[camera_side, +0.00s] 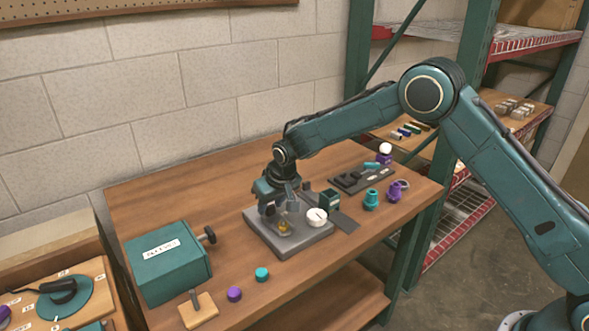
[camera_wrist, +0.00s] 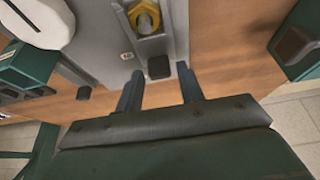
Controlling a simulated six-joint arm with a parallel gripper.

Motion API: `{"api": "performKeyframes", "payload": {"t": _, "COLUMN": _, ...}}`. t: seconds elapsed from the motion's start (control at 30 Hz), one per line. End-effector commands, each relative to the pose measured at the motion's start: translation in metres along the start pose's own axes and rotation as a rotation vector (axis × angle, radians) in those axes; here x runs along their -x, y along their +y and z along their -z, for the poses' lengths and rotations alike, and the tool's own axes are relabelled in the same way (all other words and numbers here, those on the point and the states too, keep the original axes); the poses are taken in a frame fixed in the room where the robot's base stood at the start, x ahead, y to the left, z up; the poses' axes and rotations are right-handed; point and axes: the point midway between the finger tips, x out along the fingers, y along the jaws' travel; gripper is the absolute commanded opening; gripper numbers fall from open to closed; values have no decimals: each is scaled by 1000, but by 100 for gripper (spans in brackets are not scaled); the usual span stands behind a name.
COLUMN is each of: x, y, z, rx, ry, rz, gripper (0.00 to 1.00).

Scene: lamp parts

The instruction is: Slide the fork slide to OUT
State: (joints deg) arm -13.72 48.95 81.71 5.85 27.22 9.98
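The fork slide seems to be the grey strip (camera_wrist: 152,44) on the grey base plate (camera_side: 262,231), with a dark block (camera_wrist: 158,68) at its near end. A yellow hex part (camera_wrist: 143,17) sits at the strip's far end; it also shows in the side view (camera_side: 284,227). My gripper (camera_side: 282,208) is low over the plate. In the wrist view my gripper (camera_wrist: 158,72) is open, with the dark block between its fingertips and gaps on both sides. I cannot tell whether the tips are level with the block. No OUT mark is readable.
A white round dial (camera_side: 316,217) and a dark green block (camera_side: 329,200) stand right of my gripper. A teal box (camera_side: 168,264) with a side crank is at the left. Purple (camera_side: 234,294) and teal caps (camera_side: 262,274) lie in front. Teal (camera_side: 371,199) and purple parts (camera_side: 394,192) stand farther right.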

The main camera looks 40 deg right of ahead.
Motion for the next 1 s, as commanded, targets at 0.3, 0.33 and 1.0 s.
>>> {"api": "performKeyframes", "payload": {"t": 0.3, "x": 0, "y": 0, "z": 0, "rx": 0, "ry": 0, "rz": 0, "gripper": 0}}
{"api": "performKeyframes", "payload": {"t": 0.33, "x": 0, "y": 0, "z": 0, "rx": 0, "ry": 0, "rz": 0, "gripper": 0}}
{"api": "performKeyframes", "payload": {"t": 1.0, "x": -18, "y": 0, "z": 43, "rx": -1, "ry": 0, "rz": 0, "gripper": 0}}
